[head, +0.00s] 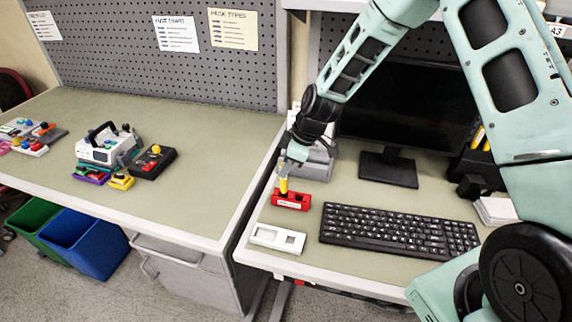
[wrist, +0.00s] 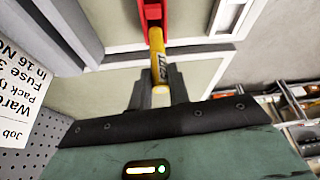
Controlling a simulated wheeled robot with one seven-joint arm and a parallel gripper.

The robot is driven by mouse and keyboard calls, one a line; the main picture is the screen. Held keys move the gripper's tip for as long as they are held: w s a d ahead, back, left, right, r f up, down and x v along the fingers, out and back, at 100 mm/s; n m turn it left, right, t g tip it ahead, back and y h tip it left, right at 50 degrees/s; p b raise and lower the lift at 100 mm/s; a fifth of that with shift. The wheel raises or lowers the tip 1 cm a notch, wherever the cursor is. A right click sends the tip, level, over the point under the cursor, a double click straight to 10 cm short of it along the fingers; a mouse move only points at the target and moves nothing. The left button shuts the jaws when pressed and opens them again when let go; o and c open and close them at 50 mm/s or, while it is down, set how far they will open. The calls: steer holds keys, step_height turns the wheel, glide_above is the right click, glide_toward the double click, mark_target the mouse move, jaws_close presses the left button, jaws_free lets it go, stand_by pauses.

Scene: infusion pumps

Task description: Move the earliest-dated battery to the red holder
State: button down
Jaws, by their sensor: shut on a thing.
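A yellow battery (head: 284,185) is between the fingers of my gripper (head: 287,168), which is shut on it. It stands roughly upright at the red holder (head: 291,201) on the right-hand desk. In the wrist view the battery (wrist: 157,45) runs from my fingertips (wrist: 160,80) to the red holder (wrist: 142,5), its far end at the holder's opening. I cannot tell whether it is seated. Its printed date is not readable. A white holder (head: 277,238) lies nearer the desk's front edge and shows in part in the wrist view (wrist: 229,14).
A black keyboard (head: 398,228) lies right of the red holder. A monitor (head: 388,168) and a grey device (head: 317,161) stand behind. The left bench (head: 190,200) holds a white pump unit (head: 97,148) and several small coloured items. Blue (head: 85,243) and green bins stand below.

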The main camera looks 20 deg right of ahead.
steer(key=shift+f+b, duration=1.4)
steer(key=shift+f, duration=0.5)
steer(key=shift+f+b, duration=0.3)
steer(key=shift+b, duration=0.05)
steer(key=c, duration=1.2)
jaws_free()
steer(key=shift+c, duration=0.2)
steer(key=shift+r, duration=0.1)
steer(key=b+v, duration=0.3)
steer(key=v, duration=1.4)
steer(key=shift+s+r, duration=0.1)
steer(key=shift+r, duration=0.05)
